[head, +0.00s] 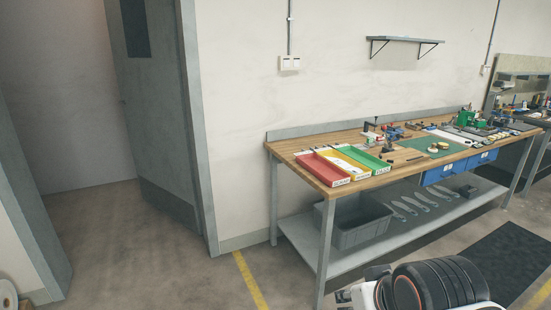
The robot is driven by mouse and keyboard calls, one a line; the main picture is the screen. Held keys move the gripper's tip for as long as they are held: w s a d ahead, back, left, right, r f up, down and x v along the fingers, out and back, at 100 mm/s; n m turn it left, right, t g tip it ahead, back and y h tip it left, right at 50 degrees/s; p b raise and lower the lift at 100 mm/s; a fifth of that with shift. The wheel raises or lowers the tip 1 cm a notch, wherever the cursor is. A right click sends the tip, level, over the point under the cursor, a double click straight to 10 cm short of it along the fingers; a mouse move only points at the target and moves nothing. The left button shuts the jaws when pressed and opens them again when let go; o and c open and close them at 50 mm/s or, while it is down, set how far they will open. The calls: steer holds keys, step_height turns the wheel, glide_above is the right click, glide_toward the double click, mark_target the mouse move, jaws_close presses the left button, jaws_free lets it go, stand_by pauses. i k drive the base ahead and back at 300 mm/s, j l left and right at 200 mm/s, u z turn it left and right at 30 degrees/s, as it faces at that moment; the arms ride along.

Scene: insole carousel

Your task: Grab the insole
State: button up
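Several flat, pale, elongated pieces shaped like insoles (403,207) lie side by side on the lower shelf of the workbench, right of a grey crate. They are small in the picture, so I cannot tell for certain that they are insoles. No carousel shows clearly. A black ribbed part of my own arm with an orange ring fills the bottom edge, right of the middle. My gripper's fingers do not show.
The workbench (375,185) stands against the wall, with red (323,170), yellow and green trays and tools on top. A grey crate (362,238) sits on its lower shelf. A grey door (155,100) stands at left. The floor before the bench has a yellow line (250,280) and a dark mat (505,262).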

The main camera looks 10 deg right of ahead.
mark_target(354, 170)
steer(key=i+l, duration=0.45)
steer(key=i, duration=0.15)
steer(key=i+l, duration=0.45)
steer(key=i, duration=0.15)
steer(key=i+l+u, duration=0.3)
steer(key=l, duration=0.2)
steer(key=l+u, duration=0.25)
steer(key=l, duration=0.25)
steer(key=i+l+u, duration=0.3)
steer(key=l, duration=0.25)
steer(key=l+u, duration=0.3)
steer(key=l, duration=0.25)
steer(key=k+j, duration=0.05)
